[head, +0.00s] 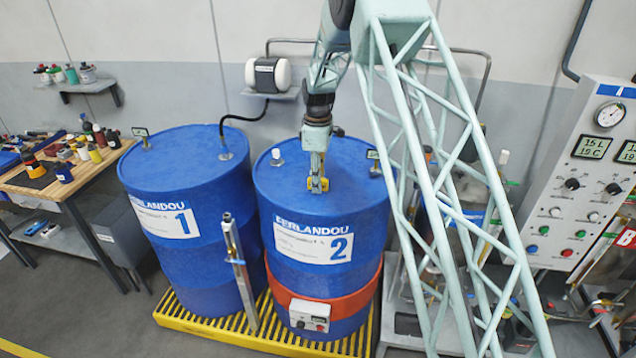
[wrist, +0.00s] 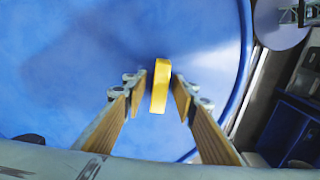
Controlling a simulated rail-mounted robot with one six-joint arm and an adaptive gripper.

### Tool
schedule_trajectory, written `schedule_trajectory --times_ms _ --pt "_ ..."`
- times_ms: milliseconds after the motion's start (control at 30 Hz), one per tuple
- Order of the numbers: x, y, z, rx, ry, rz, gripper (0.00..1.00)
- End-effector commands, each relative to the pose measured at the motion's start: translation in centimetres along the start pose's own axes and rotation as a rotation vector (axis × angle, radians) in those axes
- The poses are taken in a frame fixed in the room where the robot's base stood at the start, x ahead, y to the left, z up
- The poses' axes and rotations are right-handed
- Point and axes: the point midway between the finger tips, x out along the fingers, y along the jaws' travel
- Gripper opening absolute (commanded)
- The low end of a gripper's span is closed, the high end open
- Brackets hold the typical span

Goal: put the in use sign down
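My gripper (head: 318,185) points down at the top of blue drum 2 (head: 290,190), near its front edge. In the wrist view, a narrow yellow slab, apparently the in use sign (wrist: 160,87), stands edge-on between the fingertips of my gripper (wrist: 160,88). The fingers are on either side of it, with thin blue gaps showing, so they look open around it. No lettering on the slab faces the camera. Its underside is hidden, so I cannot tell for sure whether it touches the drum top.
Blue drum 1 (head: 180,185) stands to the left on a yellow slatted pallet (head: 190,322). A white cap (head: 276,155) and small label plates rise from the drum tops. A metal tube (head: 238,270) stands in front. A control panel (head: 570,190) is at right.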

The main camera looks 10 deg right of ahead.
Motion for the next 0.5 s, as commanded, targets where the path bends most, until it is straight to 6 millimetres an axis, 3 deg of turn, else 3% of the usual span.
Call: schedule_trajectory --times_ms 500 --pt "-0.91 0.04 -0.02 0.000 0.000 0.001 0.26"
